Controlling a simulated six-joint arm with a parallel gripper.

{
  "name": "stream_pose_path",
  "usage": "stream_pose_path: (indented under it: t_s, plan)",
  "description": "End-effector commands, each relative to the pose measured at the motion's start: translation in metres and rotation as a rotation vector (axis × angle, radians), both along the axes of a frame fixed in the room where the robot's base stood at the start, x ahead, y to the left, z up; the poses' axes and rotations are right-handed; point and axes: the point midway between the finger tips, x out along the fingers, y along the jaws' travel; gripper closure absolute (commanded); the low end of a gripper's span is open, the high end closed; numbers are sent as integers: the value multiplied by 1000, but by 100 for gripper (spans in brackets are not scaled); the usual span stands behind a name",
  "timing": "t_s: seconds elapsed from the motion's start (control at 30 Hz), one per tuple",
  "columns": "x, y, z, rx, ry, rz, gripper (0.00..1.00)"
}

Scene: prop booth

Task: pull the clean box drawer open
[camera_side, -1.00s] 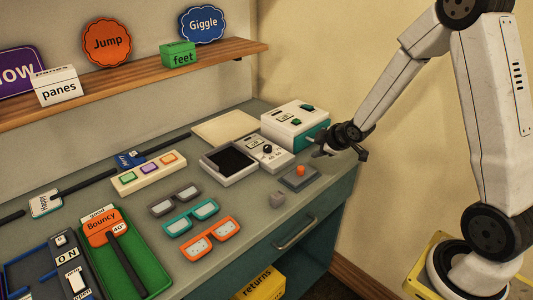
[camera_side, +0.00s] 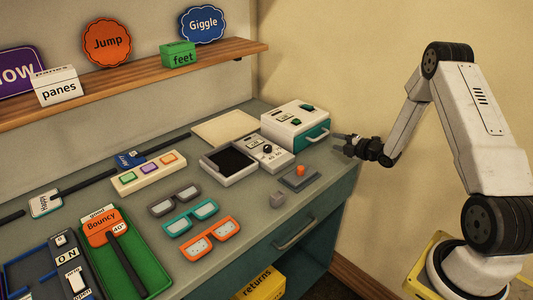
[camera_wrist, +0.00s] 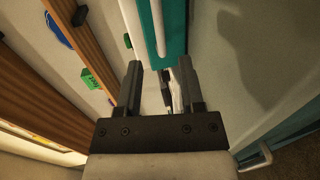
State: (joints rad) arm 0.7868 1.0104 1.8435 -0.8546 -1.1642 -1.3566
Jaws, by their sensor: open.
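The clean box is most likely the white box (camera_side: 292,118) with small green and dark parts on top, at the back right corner of the desk. Its teal drawer (camera_side: 311,142) with a light bar handle (camera_side: 318,133) faces right and looks shut. In the wrist view the teal front (camera_wrist: 175,32) and pale handle bar (camera_wrist: 158,28) lie beyond my fingertips. My gripper (camera_side: 340,140) is open and empty, just right of the handle and apart from it. The wrist view shows the gap between its fingers (camera_wrist: 158,72) roughly in line with the bar.
A grey base with an orange knob (camera_side: 300,170) and a white device with a black dial (camera_side: 267,153) stand nearby on the desk. The desk's own drawer has a metal handle (camera_side: 295,234). A wooden shelf (camera_side: 130,84) runs along the wall. Right of the box is open room.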

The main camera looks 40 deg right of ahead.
Motion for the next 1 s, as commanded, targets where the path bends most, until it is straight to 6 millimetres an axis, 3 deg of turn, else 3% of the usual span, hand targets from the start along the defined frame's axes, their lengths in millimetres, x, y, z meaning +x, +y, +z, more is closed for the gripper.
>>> stream_pose_path:
  t_s: [0.33,1.0]
  plan:
    - [12,1,-2,2,2,1,51]
    - [73,1,-16,3,3,-1,51]
